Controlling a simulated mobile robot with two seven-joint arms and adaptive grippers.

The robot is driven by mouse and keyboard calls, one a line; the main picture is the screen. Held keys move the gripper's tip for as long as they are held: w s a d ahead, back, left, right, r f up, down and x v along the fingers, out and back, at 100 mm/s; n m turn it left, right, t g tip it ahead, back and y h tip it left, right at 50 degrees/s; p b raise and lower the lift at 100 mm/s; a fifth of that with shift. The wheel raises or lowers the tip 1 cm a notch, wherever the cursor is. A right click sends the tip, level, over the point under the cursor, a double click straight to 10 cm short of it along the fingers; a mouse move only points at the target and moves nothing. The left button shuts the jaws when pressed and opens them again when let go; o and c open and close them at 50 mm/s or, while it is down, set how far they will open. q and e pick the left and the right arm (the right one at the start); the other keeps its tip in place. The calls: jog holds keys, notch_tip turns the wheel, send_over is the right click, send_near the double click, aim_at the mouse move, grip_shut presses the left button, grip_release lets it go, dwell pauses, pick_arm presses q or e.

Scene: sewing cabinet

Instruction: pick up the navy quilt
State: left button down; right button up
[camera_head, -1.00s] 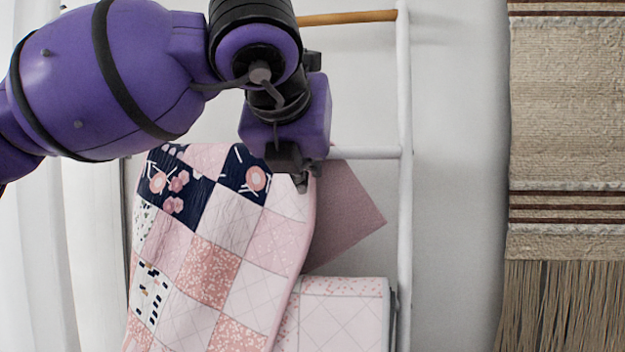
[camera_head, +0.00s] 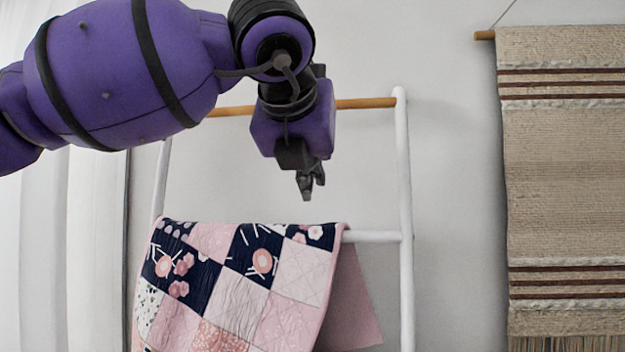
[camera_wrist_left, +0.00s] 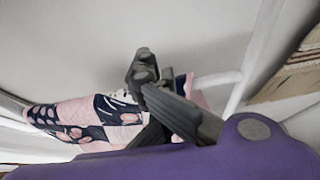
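The navy quilt (camera_head: 237,298) is a patchwork of navy floral, pink and white squares. It hangs folded over a white rung of the ladder rack in the head view. Its underside shows plain dusty pink at the right. My left gripper (camera_head: 310,187) points down above the quilt's top edge, near its right end, apart from it. Its fingers look close together, with nothing between them. In the left wrist view the fingers (camera_wrist_left: 148,85) stand in front of the quilt (camera_wrist_left: 88,118) and partly hide it. My right gripper is in neither view.
The white ladder rack (camera_head: 403,180) leans against the wall, with a wooden top rung (camera_head: 365,103) behind my left arm. A woven beige hanging (camera_head: 565,170) with fringe hangs at the right. A pale curtain (camera_head: 95,230) is at the left. Bare wall lies between rack and hanging.

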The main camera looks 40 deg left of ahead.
pick_arm(q)
jog(key=c, duration=2.5)
grip_release()
jog(key=o, duration=1.5)
jog(key=shift+f, duration=0.1)
